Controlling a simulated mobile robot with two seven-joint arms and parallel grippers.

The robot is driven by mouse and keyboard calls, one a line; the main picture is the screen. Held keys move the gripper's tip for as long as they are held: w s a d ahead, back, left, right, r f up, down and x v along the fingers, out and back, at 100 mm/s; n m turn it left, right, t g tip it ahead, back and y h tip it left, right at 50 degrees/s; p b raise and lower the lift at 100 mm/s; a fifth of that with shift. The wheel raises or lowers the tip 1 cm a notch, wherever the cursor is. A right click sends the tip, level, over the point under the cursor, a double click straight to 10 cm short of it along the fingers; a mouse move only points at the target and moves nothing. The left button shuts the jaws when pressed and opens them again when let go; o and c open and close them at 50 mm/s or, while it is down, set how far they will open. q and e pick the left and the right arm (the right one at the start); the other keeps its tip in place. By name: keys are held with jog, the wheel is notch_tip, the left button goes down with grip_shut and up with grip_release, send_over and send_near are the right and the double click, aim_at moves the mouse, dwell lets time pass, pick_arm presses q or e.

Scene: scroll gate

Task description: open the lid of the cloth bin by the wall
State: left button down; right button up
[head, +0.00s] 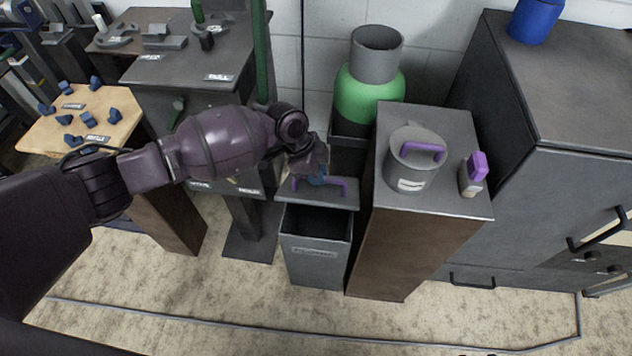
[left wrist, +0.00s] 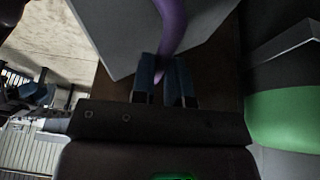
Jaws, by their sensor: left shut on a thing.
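The grey cloth bin (head: 318,262) stands on the floor by the wall, with a label on its front. Its lid (head: 335,198) is raised at the front, and the dark inside of the bin shows below it. The lid has a purple handle (head: 338,184). My left gripper (head: 316,179) is shut on this handle, above the lid. In the left wrist view the blue fingertips (left wrist: 166,82) close around the purple handle (left wrist: 172,25), with the grey lid (left wrist: 112,35) behind. The arm and gripper hide part of the handle. My right gripper is not in view.
A brown pedestal (head: 400,240) with a grey canister (head: 409,168) and a purple-topped bottle (head: 472,176) stands close right of the bin. A green cylinder (head: 370,92) stands behind. A table (head: 235,88) is to the left. The floor in front is clear.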

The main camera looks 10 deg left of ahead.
pick_arm(q)
jog(key=shift+w+a+f, duration=0.15)
jog(key=shift+w+f, duration=0.1)
jog(key=shift+w, duration=0.05)
jog(key=shift+f, duration=0.1)
jog(key=c, duration=1.4)
grip_release()
jog(key=shift+o, duration=1.4)
jog(key=shift+w, duration=0.15)
jog(key=shift+r, duration=0.2)
jog(key=shift+r, duration=0.1)
